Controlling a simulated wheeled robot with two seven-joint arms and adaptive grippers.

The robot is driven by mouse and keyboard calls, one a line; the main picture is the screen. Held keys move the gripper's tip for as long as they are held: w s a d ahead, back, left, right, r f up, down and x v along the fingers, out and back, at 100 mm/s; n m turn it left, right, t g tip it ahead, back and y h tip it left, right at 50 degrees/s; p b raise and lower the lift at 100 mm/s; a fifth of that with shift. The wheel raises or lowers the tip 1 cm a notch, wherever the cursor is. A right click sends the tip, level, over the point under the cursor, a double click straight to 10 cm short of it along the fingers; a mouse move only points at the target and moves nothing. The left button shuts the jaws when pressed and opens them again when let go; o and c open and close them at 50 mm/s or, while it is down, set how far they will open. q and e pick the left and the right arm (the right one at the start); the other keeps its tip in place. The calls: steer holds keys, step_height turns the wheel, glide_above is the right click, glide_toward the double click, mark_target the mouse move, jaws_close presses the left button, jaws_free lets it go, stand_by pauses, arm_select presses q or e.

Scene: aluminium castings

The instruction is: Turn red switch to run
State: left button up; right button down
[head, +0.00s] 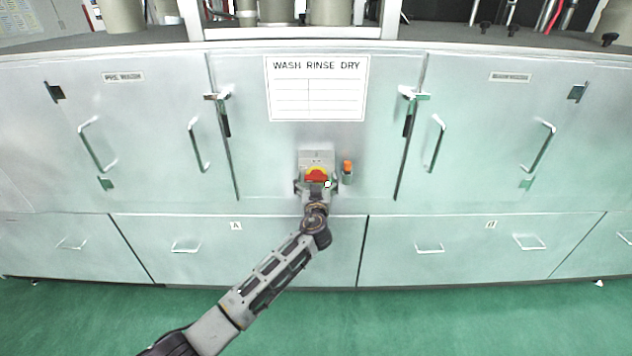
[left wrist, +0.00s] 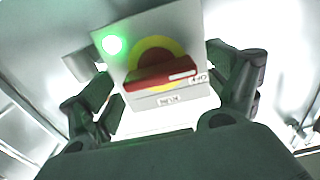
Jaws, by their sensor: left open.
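The red switch (head: 316,175) sits on a yellow disc on a grey box on the front of the machine, below the wash rinse dry sign. In the left wrist view the red switch handle (left wrist: 160,76) is a bar with a white stripe, its striped end towards the OFF label (left wrist: 197,78). The RUN label (left wrist: 168,100) is below it. A green lamp (left wrist: 112,44) is lit on the plate. My left gripper (head: 315,187) is open in front of the box, its fingers on either side of the plate. I cannot tell whether they touch it. My right gripper is not in view.
An orange-topped part (head: 347,171) is mounted just right of the switch box. The sign (head: 317,88) hangs above. Door handles (head: 198,145) and latches stick out on both sides. Pots stand on the top at the back. The green floor (head: 450,320) in front is clear.

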arm_select(q)
steer(key=c, duration=1)
